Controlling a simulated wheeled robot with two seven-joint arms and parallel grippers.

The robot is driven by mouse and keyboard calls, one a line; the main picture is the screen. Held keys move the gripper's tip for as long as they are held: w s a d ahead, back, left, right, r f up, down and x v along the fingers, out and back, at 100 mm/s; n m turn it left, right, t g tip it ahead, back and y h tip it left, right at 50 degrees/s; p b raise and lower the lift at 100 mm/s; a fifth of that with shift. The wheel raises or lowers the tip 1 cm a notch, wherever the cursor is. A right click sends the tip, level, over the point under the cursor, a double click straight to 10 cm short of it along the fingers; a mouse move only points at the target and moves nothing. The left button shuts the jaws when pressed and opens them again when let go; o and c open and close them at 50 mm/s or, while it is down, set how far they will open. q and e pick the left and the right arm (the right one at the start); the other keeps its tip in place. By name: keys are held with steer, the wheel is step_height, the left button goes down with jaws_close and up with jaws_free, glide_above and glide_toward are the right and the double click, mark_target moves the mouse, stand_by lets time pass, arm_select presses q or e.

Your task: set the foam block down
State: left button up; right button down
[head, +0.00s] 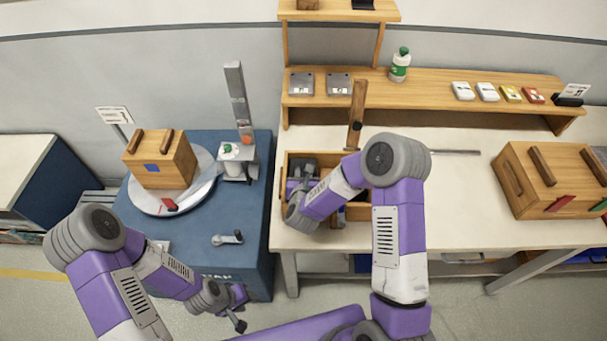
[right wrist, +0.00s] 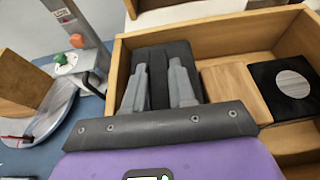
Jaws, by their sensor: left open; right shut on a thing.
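My right gripper (head: 299,182) reaches down into an open wooden box (head: 341,156) on the table's left end. In the right wrist view its two grey fingers (right wrist: 158,66) are shut on the dark foam block (right wrist: 162,51), inside the box's left part. Whether the block touches the box floor, I cannot tell. In the head view the arm hides much of the box. My left gripper (head: 239,308) is open and empty, low in front of the blue stand.
In the box, right of the foam block, lie a wooden block (right wrist: 233,91) and a black piece with a pale disc (right wrist: 292,84). A turntable with a wooden case (head: 180,165) stands left. Another wooden case (head: 530,200) is right. The table middle (head: 460,205) is clear.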

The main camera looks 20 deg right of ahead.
steer(key=shift+s+f+b, duration=0.3)
steer(key=shift+f+b, duration=0.25)
steer(key=shift+f, duration=0.05)
steer(key=c, duration=0.9)
jaws_free()
steer(key=shift+d+f, duration=0.1)
steer(key=shift+c, duration=0.2)
steer(key=shift+r+p, duration=0.3)
steer(key=shift+p, duration=0.25)
steer(key=shift+s+a+r+p, duration=0.2)
steer(key=shift+s+r+p, duration=0.1)
steer(key=shift+r+p, duration=0.25)
steer(key=v, duration=1.1)
steer(key=shift+r, duration=0.2)
steer(key=shift+w, duration=0.15)
